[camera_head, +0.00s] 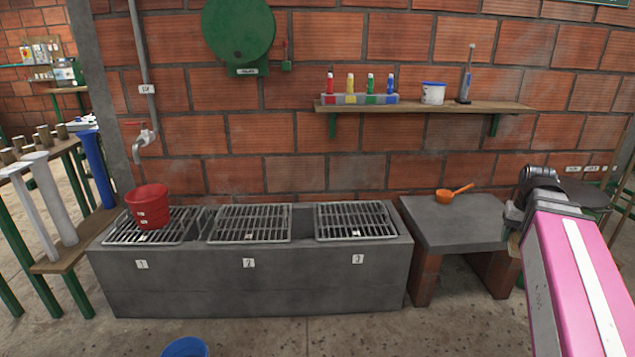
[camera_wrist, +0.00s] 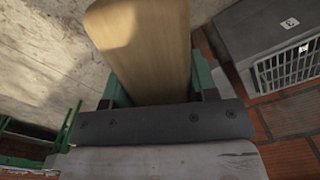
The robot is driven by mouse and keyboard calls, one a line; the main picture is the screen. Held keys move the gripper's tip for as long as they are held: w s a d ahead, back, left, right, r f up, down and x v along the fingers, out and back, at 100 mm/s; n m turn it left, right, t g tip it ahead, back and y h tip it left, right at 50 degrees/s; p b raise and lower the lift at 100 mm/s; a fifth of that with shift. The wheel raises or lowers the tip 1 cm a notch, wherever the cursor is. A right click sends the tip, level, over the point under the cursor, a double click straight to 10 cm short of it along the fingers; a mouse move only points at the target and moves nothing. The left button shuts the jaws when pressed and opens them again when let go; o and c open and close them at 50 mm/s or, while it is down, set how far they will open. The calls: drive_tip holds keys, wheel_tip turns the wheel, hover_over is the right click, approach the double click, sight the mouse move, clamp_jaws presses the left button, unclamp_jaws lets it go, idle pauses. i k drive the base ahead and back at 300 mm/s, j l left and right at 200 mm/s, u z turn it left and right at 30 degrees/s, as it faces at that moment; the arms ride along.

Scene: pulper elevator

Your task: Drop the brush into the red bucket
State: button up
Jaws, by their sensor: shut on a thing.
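The red bucket (camera_head: 150,207) stands upright on the left grate, marked 1, of the grey sink block. My gripper (camera_wrist: 155,85) shows in the wrist view with green fingers on both sides of a wide tan wooden piece, which I take to be the brush (camera_wrist: 145,40). The gripper is shut on it. The rest of the brush is out of view, and its bristles do not show. In the head view my arm is at the right edge, and the gripper and brush cannot be made out there. The bucket is far to the left of my arm.
The grey sink block (camera_head: 240,280) has three grates and stands against the brick wall. A tap (camera_head: 146,137) is above the bucket. An orange ladle (camera_head: 450,195) lies on a low slab (camera_head: 455,228). A blue bucket (camera_head: 185,347) is on the floor in front. A shelf (camera_head: 430,107) holds bottles.

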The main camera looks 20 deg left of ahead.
sight(146, 226)
drive_tip(key=u, duration=3.4)
drive_tip(key=i+j+u, duration=0.2)
drive_tip(key=i+u, duration=0.2)
drive_tip(key=i+j+u, duration=0.1)
drive_tip(key=i+u, duration=0.35)
drive_tip(key=i+z, duration=0.2)
drive_tip(key=i, duration=0.5)
drive_tip(key=i+j+z, duration=0.2)
drive_tip(key=i, duration=0.5)
drive_tip(key=i+l+z, duration=0.15)
drive_tip(key=i+z, duration=0.7)
drive_tip(key=i, duration=0.15)
drive_tip(key=i+j+z, duration=0.25)
drive_tip(key=i+z, duration=0.2)
drive_tip(key=i+l+z, duration=0.1)
drive_tip(key=i+z, duration=0.5)
drive_tip(key=z, duration=0.15)
drive_tip(key=i+z, duration=0.4)
drive_tip(key=i+j+z, duration=0.2)
drive_tip(key=z, duration=0.15)
drive_tip(key=i+z, duration=0.1)
drive_tip(key=z, duration=0.6)
